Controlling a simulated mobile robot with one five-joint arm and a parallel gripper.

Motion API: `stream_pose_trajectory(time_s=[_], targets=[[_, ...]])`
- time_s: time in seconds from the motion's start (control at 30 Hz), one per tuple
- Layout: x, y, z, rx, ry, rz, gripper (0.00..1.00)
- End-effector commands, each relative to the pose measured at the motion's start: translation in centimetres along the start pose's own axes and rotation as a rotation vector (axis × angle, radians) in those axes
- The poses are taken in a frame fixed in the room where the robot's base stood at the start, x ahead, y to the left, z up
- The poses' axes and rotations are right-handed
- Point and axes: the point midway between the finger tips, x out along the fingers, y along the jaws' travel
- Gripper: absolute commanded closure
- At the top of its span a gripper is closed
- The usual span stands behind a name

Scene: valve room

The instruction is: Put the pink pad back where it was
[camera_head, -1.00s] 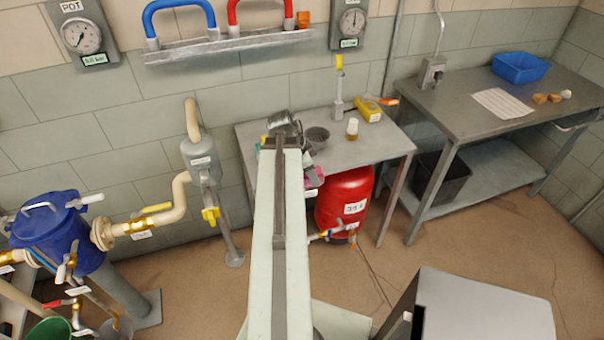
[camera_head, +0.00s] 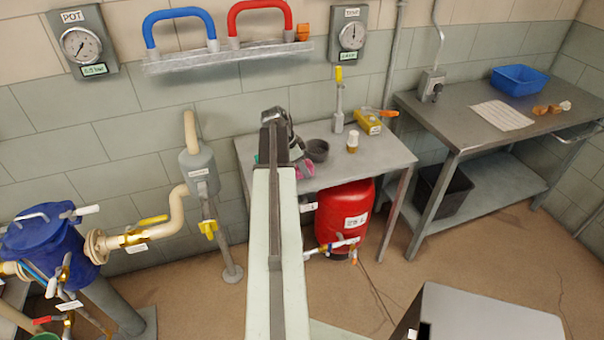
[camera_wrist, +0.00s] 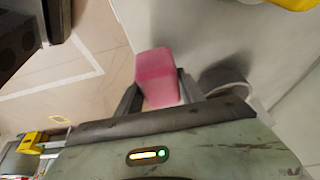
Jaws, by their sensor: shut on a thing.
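The pink pad (camera_wrist: 157,72) is a block between the two fingers of my gripper (camera_wrist: 160,90), in the wrist view. The fingers are shut on its sides, and its far end sticks out past them. In the head view my gripper is partly hidden behind my arm, and a bit of the pink pad (camera_head: 304,170) shows to the right of it. It appears over the front left part of the small grey table (camera_head: 365,160). I cannot tell whether it touches the tabletop.
A dark grey cup (camera_head: 317,150) stands close behind the pad. A red tank (camera_head: 345,215) stands beneath the table. The tabletop's right front part is clear.

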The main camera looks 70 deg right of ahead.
Motion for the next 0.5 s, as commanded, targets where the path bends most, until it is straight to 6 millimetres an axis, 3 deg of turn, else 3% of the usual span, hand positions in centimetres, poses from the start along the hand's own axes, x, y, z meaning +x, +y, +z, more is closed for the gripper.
stream_pose_trajectory(time_s=[0.17, 0.33, 0.5], targets=[[0.1, -1.2, 0.1, -0.001, 0.000, 0.000, 0.88], [3.5, -0.8, 1.6, 0.000, 0.000, 0.000, 0.88], [3.3, -0.8, 1.5, 0.000, 0.000, 0.000, 0.88]])
